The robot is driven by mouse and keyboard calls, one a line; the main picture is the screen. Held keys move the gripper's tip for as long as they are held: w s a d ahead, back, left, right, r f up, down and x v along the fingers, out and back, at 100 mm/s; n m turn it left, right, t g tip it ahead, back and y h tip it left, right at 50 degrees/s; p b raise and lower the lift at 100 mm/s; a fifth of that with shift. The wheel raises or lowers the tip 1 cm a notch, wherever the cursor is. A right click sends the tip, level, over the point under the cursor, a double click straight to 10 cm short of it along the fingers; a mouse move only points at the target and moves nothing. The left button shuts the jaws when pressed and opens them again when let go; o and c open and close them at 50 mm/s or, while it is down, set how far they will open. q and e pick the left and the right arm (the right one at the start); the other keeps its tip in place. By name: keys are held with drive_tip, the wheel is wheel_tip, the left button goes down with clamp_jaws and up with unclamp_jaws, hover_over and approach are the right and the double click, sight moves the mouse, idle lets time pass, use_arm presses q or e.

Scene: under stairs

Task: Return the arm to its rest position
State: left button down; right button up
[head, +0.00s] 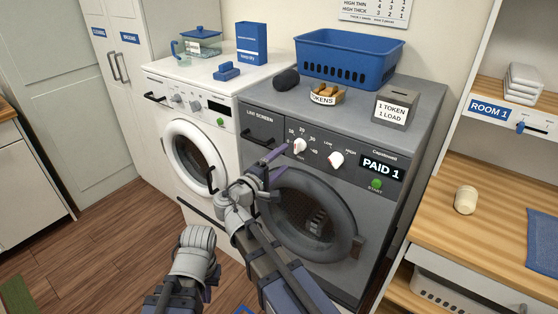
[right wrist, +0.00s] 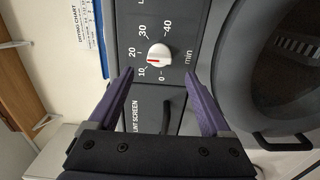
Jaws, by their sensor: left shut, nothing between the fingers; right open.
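My right gripper (head: 266,163) is open and empty in front of the grey dryer (head: 330,130), near its timer dial (head: 299,147). In the right wrist view its two purple fingers (right wrist: 160,74) frame the white dial (right wrist: 158,56) from below, with nothing between them. The dial's red mark points to the side of 10 and 20. Contact with the panel cannot be told. My left arm is low at the bottom of the head view. Its gripper (head: 196,240) is shut, and its fingertips are hard to make out there.
A white washer (head: 195,120) stands left of the dryer. A blue basket (head: 345,62), tokens dish (head: 325,95) and token box (head: 397,107) are on top. A wooden shelf unit (head: 480,215) is at right; floor (head: 110,225) is clear at left.

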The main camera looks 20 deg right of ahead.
drive_tip(key=s+a+f+m+g+y+p, duration=0.2)
drive_tip(key=s+f+g+y, duration=0.1)
drive_tip(key=s+f, duration=0.2)
drive_tip(key=s+a+f+m+g+y+p, duration=0.1)
drive_tip(key=s+a+f+g+y+p, duration=0.1)
drive_tip(key=s+f+g+y+p, duration=0.3)
drive_tip(key=s+a+f+g+y, duration=0.1)
drive_tip(key=s+a+f+y, duration=0.1)
drive_tip(key=s+a, duration=0.3)
drive_tip(key=s+a+f+g+y, duration=0.2)
drive_tip(key=s+a+y, duration=0.1)
drive_tip(key=s+a, duration=0.3)
drive_tip(key=shift+s+f+m, duration=0.35)
drive_tip(key=shift+s+m, duration=0.05)
drive_tip(key=shift+s, duration=0.35)
idle(0.8)
